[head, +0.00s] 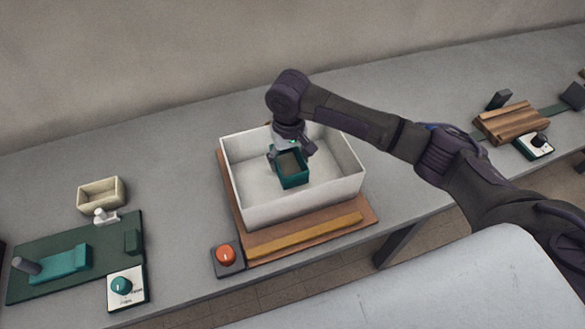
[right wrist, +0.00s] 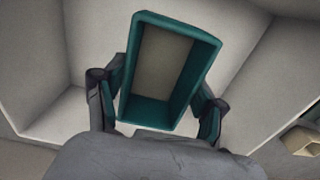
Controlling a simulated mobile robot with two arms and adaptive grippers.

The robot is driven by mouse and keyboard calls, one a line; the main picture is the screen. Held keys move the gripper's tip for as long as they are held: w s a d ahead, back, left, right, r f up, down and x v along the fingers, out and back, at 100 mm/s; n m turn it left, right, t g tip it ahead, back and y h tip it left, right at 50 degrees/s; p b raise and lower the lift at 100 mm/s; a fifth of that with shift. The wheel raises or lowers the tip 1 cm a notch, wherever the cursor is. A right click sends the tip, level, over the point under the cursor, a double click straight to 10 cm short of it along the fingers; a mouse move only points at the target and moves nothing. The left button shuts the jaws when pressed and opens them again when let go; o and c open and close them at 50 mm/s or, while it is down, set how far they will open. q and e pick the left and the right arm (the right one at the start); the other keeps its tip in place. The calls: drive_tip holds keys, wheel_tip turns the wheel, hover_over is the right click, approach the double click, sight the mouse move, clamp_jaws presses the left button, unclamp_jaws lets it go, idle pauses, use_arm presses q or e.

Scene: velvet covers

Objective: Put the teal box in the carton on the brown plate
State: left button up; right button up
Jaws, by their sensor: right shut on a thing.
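The teal box (head: 293,182) is small and open-topped. The carton stands on the brown plate (head: 368,212) at the middle of the table. My right gripper (head: 287,150) reaches down into the carton and is shut on the teal box. In the right wrist view the fingers (right wrist: 160,98) are on both sides of the box (right wrist: 148,113), with pale carton walls around it. My left gripper is not in view.
A cream open box (head: 101,195) and a green board (head: 75,262) with a teal block and dial are at left. A red-orange knob (head: 226,254) is beside the plate's front left corner. A wooden block (head: 511,122) is at far right. Grey table (head: 180,170) is clear between.

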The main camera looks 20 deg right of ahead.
sight(290, 169)
drive_tip(key=shift+f, duration=0.35)
wheel_tip(290, 169, down, 3)
drive_tip(key=shift+d, duration=0.1)
drive_tip(key=shift+f, duration=0.4)
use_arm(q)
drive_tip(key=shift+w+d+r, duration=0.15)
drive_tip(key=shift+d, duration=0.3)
use_arm(e)
drive_tip(key=shift+f, duration=0.15)
drive_tip(key=o, duration=1.2)
drive_tip(key=shift+c, duration=0.2)
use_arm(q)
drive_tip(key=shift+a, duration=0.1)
